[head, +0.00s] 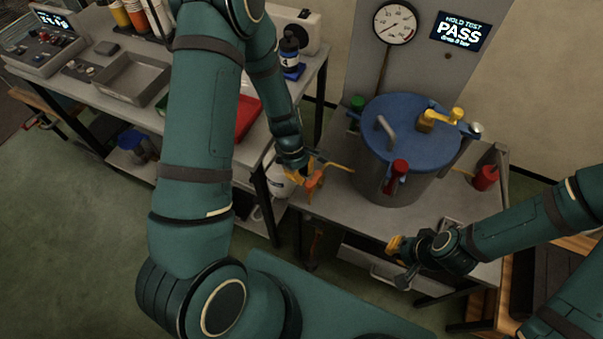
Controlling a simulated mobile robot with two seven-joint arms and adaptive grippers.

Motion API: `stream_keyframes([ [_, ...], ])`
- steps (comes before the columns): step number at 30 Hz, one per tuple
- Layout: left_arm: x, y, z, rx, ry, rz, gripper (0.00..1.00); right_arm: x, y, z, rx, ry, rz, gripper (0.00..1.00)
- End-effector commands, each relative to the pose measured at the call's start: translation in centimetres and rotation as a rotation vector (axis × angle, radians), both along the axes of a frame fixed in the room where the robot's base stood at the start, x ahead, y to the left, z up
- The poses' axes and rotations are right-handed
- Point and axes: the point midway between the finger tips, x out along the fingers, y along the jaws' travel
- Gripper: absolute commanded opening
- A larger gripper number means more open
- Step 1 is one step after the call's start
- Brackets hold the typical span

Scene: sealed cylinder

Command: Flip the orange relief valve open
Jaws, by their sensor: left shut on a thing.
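The steel cylinder (387,183) stands on the grey bench with its blue lid (403,132) on. A thin yellow pipe (338,166) runs out of its left side. At the pipe's outer end is the orange relief valve (314,186), over the bench's left edge. My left gripper (303,177) reaches down there and is shut on the orange valve; its fingers partly hide the valve. My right gripper (396,256) is low in front of the cylinder, near the bench's front edge, apart from the valve. Its finger gap cannot be made out.
The lid carries a grey handle (386,128) and a yellow lever (442,116). Red (397,169) and green (357,103) knobs sit around the rim. A gauge (395,23) and a "PASS" display (461,31) are behind. A left table holds a grey tray (131,79) and bottles.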

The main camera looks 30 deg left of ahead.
Motion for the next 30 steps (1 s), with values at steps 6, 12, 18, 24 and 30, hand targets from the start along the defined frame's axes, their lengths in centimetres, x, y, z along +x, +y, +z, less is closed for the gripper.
stream_keyframes([
  [6, 0.3, 0.8, 3.5, 0.001, -0.006, -0.002, 0.0, 0.0, 0.0, 0.0, 0.0, 0.0, 0.0, 0.0],
  [12, 0.4, 1.8, 7.5, 0.0, -0.005, -0.001, 0.0, 0.0, 0.0, 0.0, 0.0, 0.0, 0.0, 0.0],
  [18, 0.5, 2.5, 10.2, 0.0, -0.003, 0.0, 0.0, 0.0, 0.0, 0.0, 0.0, 0.0, 0.0, 0.0],
  [24, 0.5, 2.8, 11.2, 0.0, -0.001, 0.001, 0.0, 0.0, 0.0, 0.0, 0.0, 0.0, 0.0, 0.0],
  [30, 0.5, 2.8, 11.2, 0.0, 0.0, 0.001, 0.0, 0.0, 0.0, 0.0, 0.0, 0.0, 0.0, 0.0],
])
